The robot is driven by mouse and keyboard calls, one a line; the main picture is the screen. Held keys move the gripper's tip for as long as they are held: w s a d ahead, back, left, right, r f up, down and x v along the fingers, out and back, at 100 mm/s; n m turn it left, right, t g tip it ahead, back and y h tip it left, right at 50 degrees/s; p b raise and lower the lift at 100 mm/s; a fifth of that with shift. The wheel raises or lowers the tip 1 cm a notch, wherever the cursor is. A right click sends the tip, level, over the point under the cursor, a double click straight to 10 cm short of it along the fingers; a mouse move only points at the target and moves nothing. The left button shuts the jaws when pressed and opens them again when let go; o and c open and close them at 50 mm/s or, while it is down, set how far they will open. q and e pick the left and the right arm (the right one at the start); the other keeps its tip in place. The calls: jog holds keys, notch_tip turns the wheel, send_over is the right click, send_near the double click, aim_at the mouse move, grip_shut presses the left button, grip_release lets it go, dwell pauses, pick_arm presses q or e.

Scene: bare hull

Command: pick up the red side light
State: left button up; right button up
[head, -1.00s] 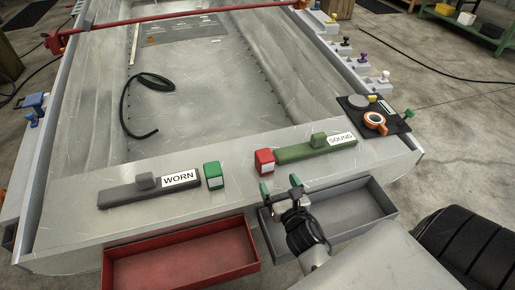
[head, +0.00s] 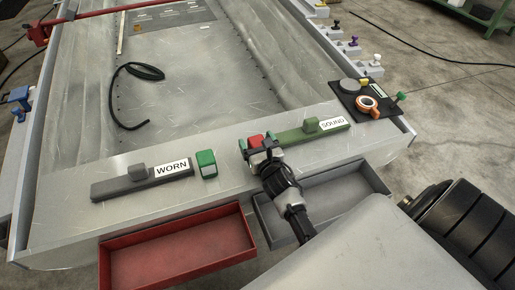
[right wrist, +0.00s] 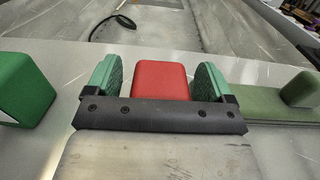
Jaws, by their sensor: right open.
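The red side light (head: 256,141) stands on the bare metal ledge, just left of the green bar marked SOUND. In the right wrist view the red side light (right wrist: 160,80) sits between the two green finger pads of my right gripper (right wrist: 160,85). The pads are apart, with a small gap on each side of the light. In the head view my right gripper (head: 261,147) reaches over the light and partly hides it. My left gripper is not in view.
A green side light (head: 206,164) stands to the left, beside the grey bar (head: 140,183) marked WORN. The green bar (head: 311,127) is close on the right. A red tray (head: 178,252) and a grey tray (head: 330,200) hang at the front edge. A black mat (head: 366,101) holds an orange ring.

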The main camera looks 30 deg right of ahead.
jog(key=c, duration=1.1)
jog(key=shift+r, duration=0.1)
